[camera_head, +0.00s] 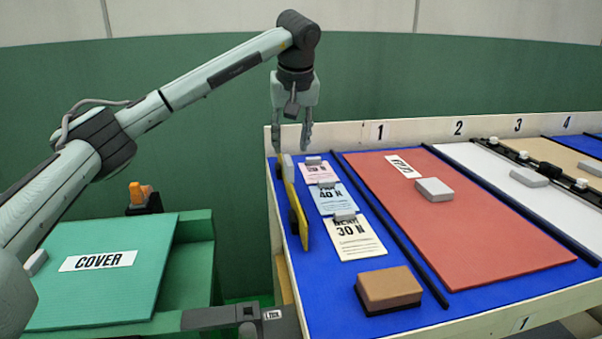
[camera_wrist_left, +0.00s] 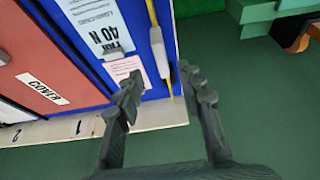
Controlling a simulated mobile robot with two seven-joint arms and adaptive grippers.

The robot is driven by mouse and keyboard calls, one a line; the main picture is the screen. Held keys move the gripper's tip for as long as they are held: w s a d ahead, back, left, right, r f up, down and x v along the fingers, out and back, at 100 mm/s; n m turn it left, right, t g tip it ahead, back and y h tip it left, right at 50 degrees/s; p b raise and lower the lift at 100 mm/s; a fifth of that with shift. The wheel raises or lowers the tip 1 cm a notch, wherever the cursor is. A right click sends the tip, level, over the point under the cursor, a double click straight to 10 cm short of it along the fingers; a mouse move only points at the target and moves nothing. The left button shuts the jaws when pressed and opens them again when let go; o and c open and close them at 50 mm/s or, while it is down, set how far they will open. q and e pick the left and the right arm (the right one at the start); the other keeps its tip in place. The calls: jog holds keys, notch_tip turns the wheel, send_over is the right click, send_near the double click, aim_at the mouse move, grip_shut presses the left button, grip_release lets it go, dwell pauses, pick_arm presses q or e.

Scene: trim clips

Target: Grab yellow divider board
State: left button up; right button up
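The yellow divider board (camera_head: 301,219) stands on edge as a thin strip along the left side of the blue table. It has dark spots on its face and a pale block at its far end. In the left wrist view the yellow divider board (camera_wrist_left: 153,14) shows as a narrow line beside a white block (camera_wrist_left: 157,45). My left gripper (camera_head: 293,143) points down above the far end of the board, open and apart from it. My right gripper is not in view.
Cards (camera_head: 355,238) with grey clips lie right of the board. A brown block (camera_head: 389,288) sits near the front. A red COVER panel (camera_head: 480,235) lies beyond a black rail. A green COVER board (camera_head: 120,280) lies on a green stand at left. A low pale wall (camera_head: 340,133) edges the back.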

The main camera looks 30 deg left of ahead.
aim_at(289, 160)
pick_arm(q)
jog(key=shift+w+a+f, duration=0.1)
jog(key=shift+a+f, duration=0.05)
jog(key=shift+f, duration=0.2)
jog(key=x, duration=0.2)
jog(key=shift+a+f, duration=0.1)
jog(key=shift+f, duration=0.25)
jog(key=x, duration=0.3)
jog(key=shift+f+p, duration=0.3)
jog(key=shift+f, duration=0.15)
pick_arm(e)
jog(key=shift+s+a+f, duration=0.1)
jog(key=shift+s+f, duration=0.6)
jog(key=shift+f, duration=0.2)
pick_arm(q)
jog(key=shift+c, duration=0.6)
grip_shut()
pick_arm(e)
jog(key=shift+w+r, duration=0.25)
